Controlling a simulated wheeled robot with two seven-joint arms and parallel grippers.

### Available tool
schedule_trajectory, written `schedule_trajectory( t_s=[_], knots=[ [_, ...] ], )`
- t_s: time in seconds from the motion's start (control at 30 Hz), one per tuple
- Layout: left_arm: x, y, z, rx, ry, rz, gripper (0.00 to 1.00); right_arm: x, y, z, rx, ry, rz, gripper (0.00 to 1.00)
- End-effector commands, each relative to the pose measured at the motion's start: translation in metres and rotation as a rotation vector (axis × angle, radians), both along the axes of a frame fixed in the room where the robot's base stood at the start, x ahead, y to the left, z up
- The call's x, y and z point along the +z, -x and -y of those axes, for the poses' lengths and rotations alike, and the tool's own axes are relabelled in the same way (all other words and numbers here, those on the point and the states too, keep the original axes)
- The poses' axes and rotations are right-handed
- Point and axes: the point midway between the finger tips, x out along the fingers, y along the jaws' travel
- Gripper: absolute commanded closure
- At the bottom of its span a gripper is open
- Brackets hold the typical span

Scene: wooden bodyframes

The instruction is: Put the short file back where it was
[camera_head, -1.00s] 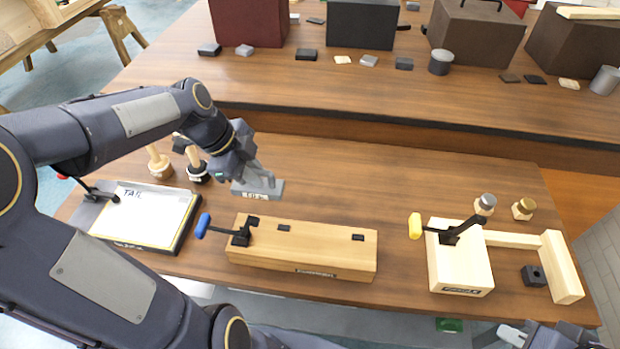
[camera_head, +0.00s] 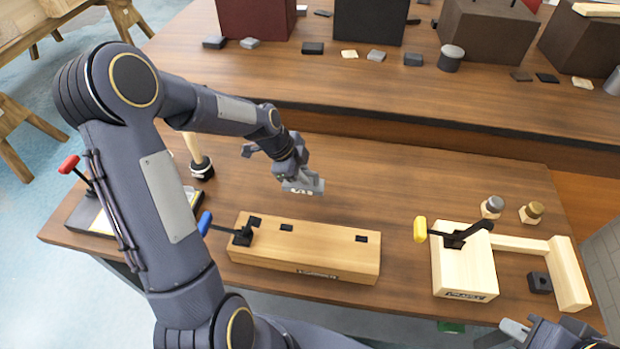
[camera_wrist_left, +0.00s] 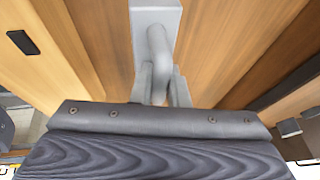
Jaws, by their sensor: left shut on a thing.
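My left gripper (camera_head: 293,175) is shut on a grey block with a bent handle, behind the light wooden fixture in the head view. The grey block (camera_head: 305,187) has a label on its front, too small to read surely. I cannot tell if it is the short file. In the left wrist view the fingers (camera_wrist_left: 157,88) close around the handle, and the grey block (camera_wrist_left: 155,12) extends beyond. Whether it touches the table is unclear. My right gripper (camera_head: 508,331) is at the lower right, apart from the fixtures; its jaw gap is unclear.
A long wooden fixture (camera_head: 310,250) with a blue-handled clamp stands at front centre. A pale fixture (camera_head: 465,270) with a yellow-handled clamp stands at right. A wooden-handled tool (camera_head: 198,160) stands at left. Bins (camera_head: 368,22) line the raised back shelf. The table between is clear.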

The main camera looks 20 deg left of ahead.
Motion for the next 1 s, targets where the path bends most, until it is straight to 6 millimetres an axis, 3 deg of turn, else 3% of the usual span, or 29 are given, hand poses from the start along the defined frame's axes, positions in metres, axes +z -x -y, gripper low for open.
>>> schedule_trajectory(
  t_s=[0.33, 0.5, 0.93, 0.97, 1.0],
  knots=[
    [-0.031, -0.025, 0.01, 0.0, 0.0, 0.0, 1.0, 0.009, 0.0, 0.0, 0.0, 0.0, 0.0, 1.0],
    [-0.055, -0.024, 0.009, 0.002, 0.001, 0.0, 1.0, 0.012, 0.0, 0.0, 0.0, 0.0, 0.0, 1.0],
    [-0.063, -0.024, 0.009, 0.002, -0.001, 0.004, 1.0, 0.007, 0.0, 0.0, 0.0, 0.0, 0.0, 1.0],
    [-0.063, -0.024, 0.008, 0.001, 0.0, 0.003, 0.85, 0.007, 0.0, 0.0, 0.0, 0.0, 0.0, 1.0],
    [-0.062, -0.024, 0.009, 0.001, 0.0, 0.003, 0.79, 0.008, 0.0, 0.0, 0.0, 0.0, 0.0, 1.0]
  ],
)
